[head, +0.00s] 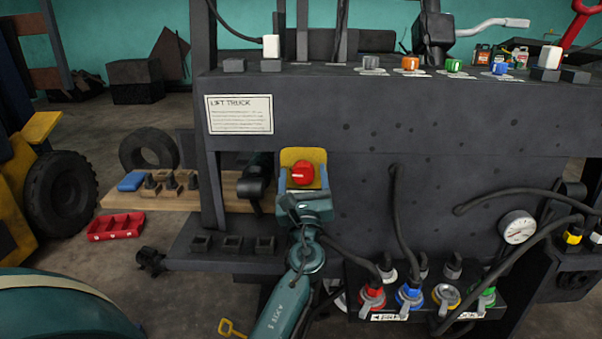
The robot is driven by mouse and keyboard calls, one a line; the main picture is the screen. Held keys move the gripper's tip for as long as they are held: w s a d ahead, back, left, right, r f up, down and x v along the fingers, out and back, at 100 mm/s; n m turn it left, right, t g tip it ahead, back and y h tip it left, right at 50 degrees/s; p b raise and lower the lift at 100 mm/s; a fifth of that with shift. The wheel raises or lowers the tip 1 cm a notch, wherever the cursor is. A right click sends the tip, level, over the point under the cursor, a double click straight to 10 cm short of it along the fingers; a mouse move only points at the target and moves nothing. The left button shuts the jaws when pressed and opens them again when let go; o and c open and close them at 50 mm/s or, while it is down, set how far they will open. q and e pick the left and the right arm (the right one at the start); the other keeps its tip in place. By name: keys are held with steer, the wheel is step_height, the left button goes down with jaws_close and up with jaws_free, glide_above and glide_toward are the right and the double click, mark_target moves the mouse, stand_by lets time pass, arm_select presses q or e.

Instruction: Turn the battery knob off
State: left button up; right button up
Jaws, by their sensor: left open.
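The red battery knob (303,173) sits on a yellow plate (296,155) on the dark front panel of the lift truck, right of and below the printed label. My left gripper (304,180) is in front of it, its arm reaching up from the bottom of the view. The jaws are open, with one finger on the left side of the knob and one on the right. I cannot tell whether the fingers touch the knob. The lower part of the yellow plate is hidden by the gripper. My right gripper is not in view.
Below right, a box holds red (372,298), blue (409,294) and other coloured connectors with black hoses. A gauge (517,227) hangs at the right. A black part (252,183) juts out just left of the knob. A red tray (116,227) lies on the floor.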

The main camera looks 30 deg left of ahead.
arm_select(q)
steer(key=shift+c, duration=0.3)
steer(key=c, duration=0.9)
steer(key=shift+c, duration=0.2)
